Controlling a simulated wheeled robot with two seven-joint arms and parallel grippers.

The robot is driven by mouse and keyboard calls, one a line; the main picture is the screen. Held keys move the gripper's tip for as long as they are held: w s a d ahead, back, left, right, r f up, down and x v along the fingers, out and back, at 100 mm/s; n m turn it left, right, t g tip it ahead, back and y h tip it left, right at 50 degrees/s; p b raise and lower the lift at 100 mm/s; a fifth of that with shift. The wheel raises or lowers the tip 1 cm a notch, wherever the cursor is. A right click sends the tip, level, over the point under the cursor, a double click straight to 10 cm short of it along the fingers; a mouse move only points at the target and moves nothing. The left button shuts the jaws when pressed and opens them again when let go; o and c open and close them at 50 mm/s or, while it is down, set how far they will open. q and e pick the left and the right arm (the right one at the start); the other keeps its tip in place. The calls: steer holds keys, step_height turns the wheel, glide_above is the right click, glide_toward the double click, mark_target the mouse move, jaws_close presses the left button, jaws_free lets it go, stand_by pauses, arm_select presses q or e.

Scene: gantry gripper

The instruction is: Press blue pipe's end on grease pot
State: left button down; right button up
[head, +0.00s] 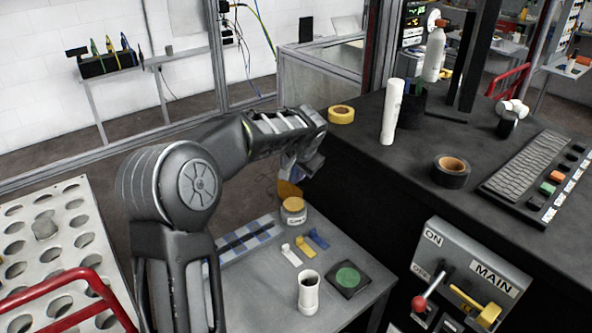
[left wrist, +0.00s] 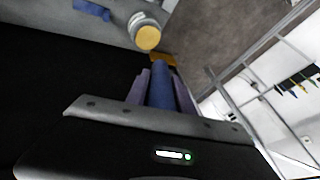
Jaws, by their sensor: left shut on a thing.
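The grease pot (head: 293,212), a small jar with a yellow-orange top, stands on the low grey table in the head view. In the left wrist view the pot (left wrist: 145,32) is beyond the gripper's fingertips, apart from the pipe. My left gripper (head: 296,178) is above and behind the pot in the head view, with its fingertips mostly hidden. In the left wrist view its fingers are shut on the blue pipe (left wrist: 160,88), which points out toward the pot's side. The pipe cannot be made out in the head view. My right gripper is not in view.
An orange piece (head: 289,190) stands behind the pot. White (head: 290,255), yellow (head: 305,250) and blue (head: 318,239) pieces lie in front of it. A white cup (head: 308,292) and a green-disc pad (head: 347,279) are nearer. The black counter (head: 350,160) rises at the right.

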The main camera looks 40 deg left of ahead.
arm_select(q)
step_height(320, 180, down, 6)
steer(key=b, duration=0.4)
stand_by(0.3)
steer(key=shift+f+b, duration=1.1)
stand_by(2.0)
steer(key=shift+f+b, duration=0.15)
steer(key=shift+b, duration=0.55)
stand_by(3.2)
